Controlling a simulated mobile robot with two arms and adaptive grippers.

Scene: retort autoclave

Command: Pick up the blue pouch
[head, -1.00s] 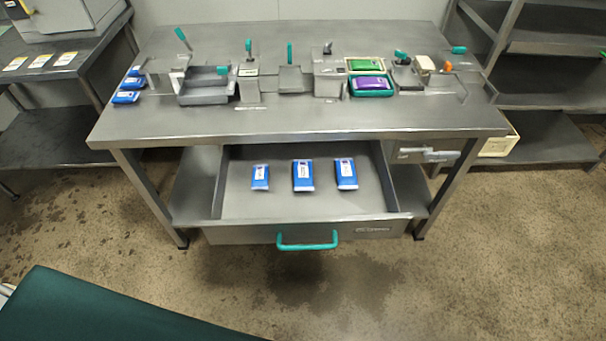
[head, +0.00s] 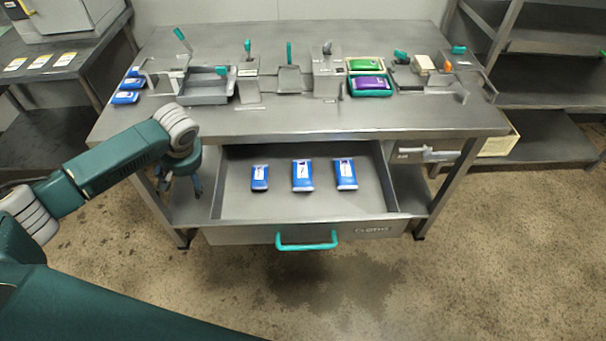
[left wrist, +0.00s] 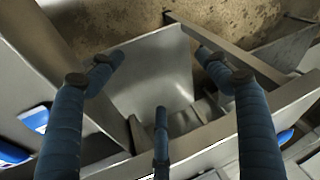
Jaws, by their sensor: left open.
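Three blue pouches with white labels lie apart in the open drawer: a left one (head: 260,178), a middle one (head: 303,175) and a right one (head: 345,174). More blue pouches (head: 125,97) lie at the left end of the tabletop. My left gripper (head: 182,188) points down just left of the drawer, below the tabletop's front edge. It is open and empty and touches no pouch. Its spread fingers (left wrist: 160,100) show in the left wrist view, with blue-and-white things (left wrist: 36,119) at that view's left edge. My right gripper is not seen.
The steel table (head: 300,122) overhangs the drawer (head: 285,205), which has a teal handle (head: 307,246). The tabletop holds a tray (head: 207,92), several steel fixtures, a green pouch (head: 365,64) and a purple pouch (head: 369,83). Steel shelves (head: 545,95) stand right. The floor in front is clear.

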